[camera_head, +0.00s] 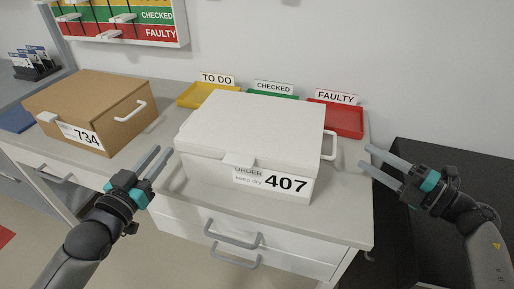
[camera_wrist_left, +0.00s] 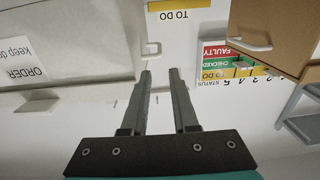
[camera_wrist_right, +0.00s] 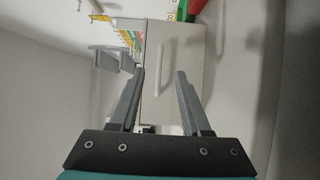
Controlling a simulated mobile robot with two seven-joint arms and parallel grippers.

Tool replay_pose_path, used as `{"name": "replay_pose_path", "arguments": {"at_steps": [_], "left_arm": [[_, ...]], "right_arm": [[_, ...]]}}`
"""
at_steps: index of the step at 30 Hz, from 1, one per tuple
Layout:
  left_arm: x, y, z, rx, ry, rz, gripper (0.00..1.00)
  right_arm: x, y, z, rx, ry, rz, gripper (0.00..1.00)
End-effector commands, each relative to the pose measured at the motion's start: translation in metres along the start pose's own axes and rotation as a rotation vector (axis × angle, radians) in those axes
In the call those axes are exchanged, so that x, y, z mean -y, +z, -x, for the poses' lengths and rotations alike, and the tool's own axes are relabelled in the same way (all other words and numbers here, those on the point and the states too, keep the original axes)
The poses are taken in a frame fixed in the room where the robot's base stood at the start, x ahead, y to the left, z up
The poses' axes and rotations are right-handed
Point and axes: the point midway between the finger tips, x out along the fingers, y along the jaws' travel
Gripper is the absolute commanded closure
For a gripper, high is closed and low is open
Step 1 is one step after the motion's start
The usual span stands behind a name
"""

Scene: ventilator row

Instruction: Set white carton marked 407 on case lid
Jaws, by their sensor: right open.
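The white carton marked 407 (camera_head: 250,130) stands upright on the grey counter, with a white handle (camera_head: 330,145) on its right end. Its label side shows in the left wrist view (camera_wrist_left: 65,45), and its handled end in the right wrist view (camera_wrist_right: 180,85). My left gripper (camera_head: 153,162) is open and empty, just left of the carton's near left corner. My right gripper (camera_head: 378,160) is open and empty, to the right of the handled end, apart from it. A black flat-topped block (camera_head: 440,155) stands to the right; I cannot tell whether it is the case lid.
A brown carton marked 734 (camera_head: 90,108) stands at left on the grey counter (camera_head: 345,215). Behind the white carton are yellow (camera_head: 195,95), green (camera_head: 272,94) and red (camera_head: 345,120) trays with signs. Drawer handles (camera_head: 233,235) stick out in front. A status board (camera_head: 125,20) hangs on the wall.

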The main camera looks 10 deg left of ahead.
Motion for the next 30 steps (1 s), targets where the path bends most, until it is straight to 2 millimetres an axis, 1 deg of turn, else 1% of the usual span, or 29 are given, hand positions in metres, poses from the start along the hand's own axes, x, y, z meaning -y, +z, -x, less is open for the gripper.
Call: {"name": "replay_pose_path", "arguments": {"at_steps": [1,3,18,24,30], "left_arm": [[0.0,-0.001,-0.008,-0.003,-0.001,0.0,0.72],[0.0,-0.001,-0.017,-0.004,0.0,0.0,0.72],[0.0,0.0,-0.082,-0.001,0.0,0.0,0.72],[0.0,0.0,-0.097,0.0,0.0,0.0,0.72],[0.0,0.0,-0.102,0.0,0.0,0.0,0.72]], "right_arm": [[0.0,0.0,-0.008,0.0,0.003,-0.001,0.53],[0.0,0.0,-0.017,0.0,0.003,-0.001,0.53],[-0.001,0.0,-0.082,0.0,0.003,-0.002,0.53],[0.0,0.0,-0.097,0.001,0.001,-0.001,0.53],[0.0,0.0,-0.102,0.001,0.0,0.0,0.53]]}}
